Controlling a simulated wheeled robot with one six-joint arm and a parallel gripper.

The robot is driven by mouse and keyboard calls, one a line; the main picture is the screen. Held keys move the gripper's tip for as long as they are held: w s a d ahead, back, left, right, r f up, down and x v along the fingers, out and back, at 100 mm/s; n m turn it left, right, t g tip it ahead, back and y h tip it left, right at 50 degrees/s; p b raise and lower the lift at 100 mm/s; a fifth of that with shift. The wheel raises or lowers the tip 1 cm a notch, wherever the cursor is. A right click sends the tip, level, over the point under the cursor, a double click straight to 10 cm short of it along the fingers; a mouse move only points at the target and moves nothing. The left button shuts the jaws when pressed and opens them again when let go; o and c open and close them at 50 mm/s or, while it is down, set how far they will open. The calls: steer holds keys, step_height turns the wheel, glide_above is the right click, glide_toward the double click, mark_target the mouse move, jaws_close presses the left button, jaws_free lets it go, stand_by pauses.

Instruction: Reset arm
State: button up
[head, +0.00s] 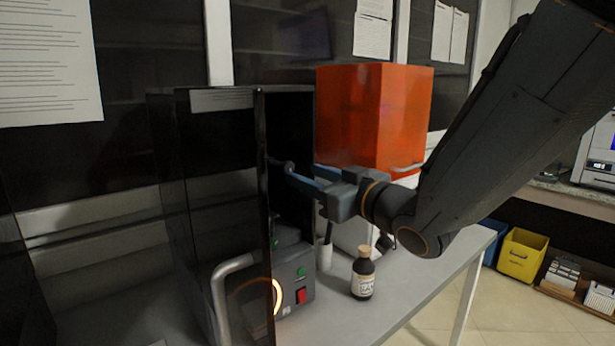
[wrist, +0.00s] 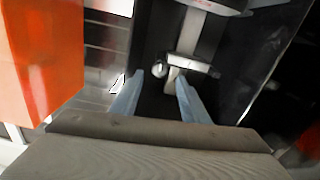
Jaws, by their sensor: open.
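My gripper (head: 306,182) is at the open front of a black cabinet-like machine (head: 205,180) on the grey table. Its two blue fingers reach left into the opening. In the wrist view the fingers of my gripper (wrist: 155,92) stand apart with nothing between them. Beyond the fingertips there is a grey metal bracket (wrist: 188,62) inside the dark machine; I cannot tell whether the fingers touch it. My dark arm comes in from the upper right of the head view.
A small dark bottle (head: 363,275) stands on the table (head: 410,290) below my gripper. An orange box (head: 372,115) stands behind it. The machine's dark door (head: 265,210) is swung open towards the camera. Yellow (head: 522,254) and blue bins are at right.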

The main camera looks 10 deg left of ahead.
steer(key=d+f+m+g+h, duration=0.3)
steer(key=d+f+m+h, duration=0.4)
steer(key=d+f+h, duration=0.9)
steer(key=s+d+f+m+g+y, duration=0.1)
steer(key=s+d+f+m+g, duration=0.1)
steer(key=s+d+f+g, duration=0.2)
steer(key=s+d+f+m+g+y, duration=0.1)
steer(key=s+d+f+g, duration=0.3)
steer(key=s+d, duration=0.6)
steer(key=s+f+m, duration=0.1)
steer(key=s+f, duration=0.1)
steer(key=s, duration=0.3)
steer(key=shift+d+f, duration=0.25)
steer(key=shift+d, duration=0.05)
steer(key=shift+w, duration=0.15)
steer(key=shift+c, duration=0.3)
stand_by(2.7)
